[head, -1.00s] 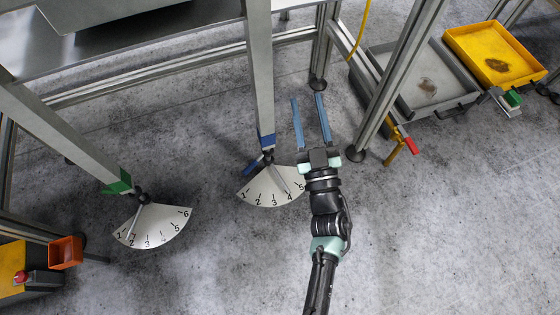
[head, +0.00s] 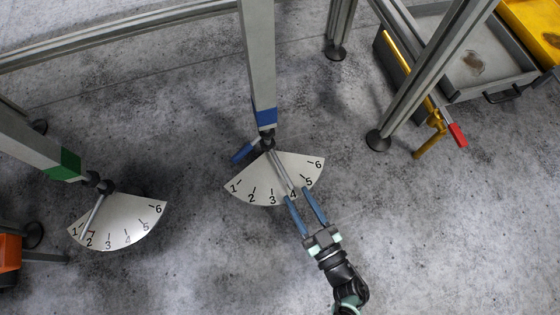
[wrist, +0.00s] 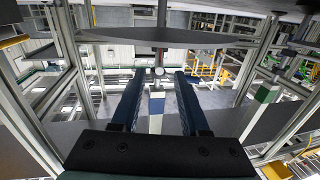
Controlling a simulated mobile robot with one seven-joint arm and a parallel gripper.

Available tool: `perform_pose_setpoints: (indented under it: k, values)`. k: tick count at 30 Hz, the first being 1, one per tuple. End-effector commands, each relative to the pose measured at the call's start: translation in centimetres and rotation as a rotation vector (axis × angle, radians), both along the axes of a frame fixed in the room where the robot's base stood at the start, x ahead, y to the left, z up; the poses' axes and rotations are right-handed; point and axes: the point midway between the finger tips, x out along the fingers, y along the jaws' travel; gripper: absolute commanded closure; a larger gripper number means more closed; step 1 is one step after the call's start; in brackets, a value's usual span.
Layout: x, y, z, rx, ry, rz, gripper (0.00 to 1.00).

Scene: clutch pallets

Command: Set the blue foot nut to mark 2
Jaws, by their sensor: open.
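The blue-banded leg (head: 264,85) stands in the middle of the head view, with a dark foot nut (head: 267,142) at its base and a short blue lever (head: 243,152) sticking out left. A white fan-shaped dial (head: 262,185) numbered 1 to 6 lies below it. A silver pointer (head: 280,170) runs from the nut to about mark 4. My gripper (head: 297,193) is open, its two blue fingers over the dial's lower edge near 4 and 5, the pointer's end by the left fingertip. In the wrist view the blue band (wrist: 156,105) shows between the open fingers (wrist: 160,74).
A green-banded leg (head: 68,163) with its own dial (head: 128,215) stands at left, its pointer near 2. At right are an upright post (head: 425,80), a yellow clamp with red handle (head: 457,135) and a grey tray (head: 510,85). The floor in front is clear.

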Motion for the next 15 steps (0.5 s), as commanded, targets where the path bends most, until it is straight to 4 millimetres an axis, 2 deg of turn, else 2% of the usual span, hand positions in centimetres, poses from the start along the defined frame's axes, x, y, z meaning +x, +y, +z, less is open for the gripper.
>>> perform_pose_setpoints:
  k: [9,15]
  values:
    - [5.9,3.3,-0.2,-0.001,-0.005,0.001,0.55]
    - [8.4,4.6,-0.2,0.0,-0.004,-0.001,0.55]
